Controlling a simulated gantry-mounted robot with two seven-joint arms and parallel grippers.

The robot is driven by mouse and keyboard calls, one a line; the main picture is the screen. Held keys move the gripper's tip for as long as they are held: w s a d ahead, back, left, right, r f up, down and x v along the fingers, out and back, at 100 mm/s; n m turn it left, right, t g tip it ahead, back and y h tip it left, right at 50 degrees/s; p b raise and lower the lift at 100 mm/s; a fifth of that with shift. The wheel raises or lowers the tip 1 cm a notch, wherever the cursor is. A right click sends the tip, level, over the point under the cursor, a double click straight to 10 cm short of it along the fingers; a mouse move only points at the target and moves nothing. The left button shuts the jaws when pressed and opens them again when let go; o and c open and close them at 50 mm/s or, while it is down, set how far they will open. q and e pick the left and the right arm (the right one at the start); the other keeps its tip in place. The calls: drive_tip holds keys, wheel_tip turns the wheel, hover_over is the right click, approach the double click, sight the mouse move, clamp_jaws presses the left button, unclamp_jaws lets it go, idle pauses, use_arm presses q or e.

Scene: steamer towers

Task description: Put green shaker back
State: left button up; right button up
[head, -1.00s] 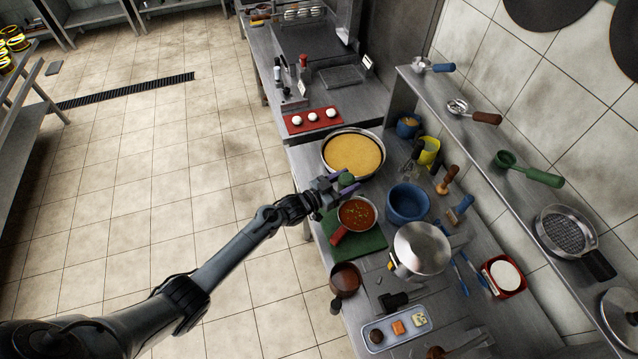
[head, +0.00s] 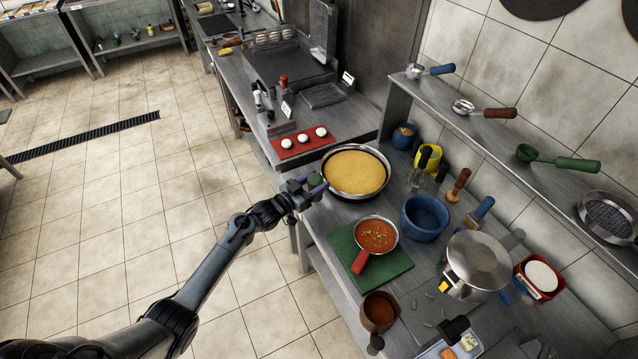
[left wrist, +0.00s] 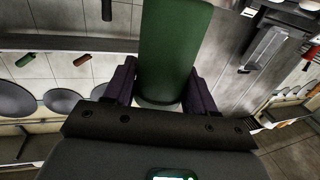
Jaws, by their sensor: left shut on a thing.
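The green shaker (left wrist: 174,45) is large in the left wrist view, between the two dark purple fingers of my left gripper (left wrist: 160,90). The gripper is shut on it. In the head view my left gripper (head: 305,189) is at the left edge of the counter, beside the pan with the yellow contents, with the shaker's round green end (head: 314,180) showing between its fingers. My right gripper is in neither view.
A wide pan (head: 356,172) stands right of the gripper. A red-handled pan (head: 377,235) sits on a green board (head: 345,250). Beyond are a red tray (head: 299,142) with white pieces, a card holder (head: 287,110) and bottles (head: 259,99). A blue pot (head: 425,217) stands to the right.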

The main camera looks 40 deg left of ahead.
use_arm(q)
drive_tip(key=shift+a+r, duration=0.15)
drive_tip(key=shift+a, duration=0.05)
drive_tip(key=shift+f+b, duration=0.35)
drive_tip(key=shift+f, duration=0.25)
wheel_tip(320, 180, down, 4)
drive_tip(key=b, duration=0.3)
drive_tip(key=shift+f, duration=0.1)
drive_tip(key=shift+f+b, duration=0.35)
drive_tip(key=shift+b, duration=0.1)
drive_tip(key=shift+f+b, duration=0.4)
drive_tip(key=shift+f, duration=0.15)
drive_tip(key=o, duration=1.6)
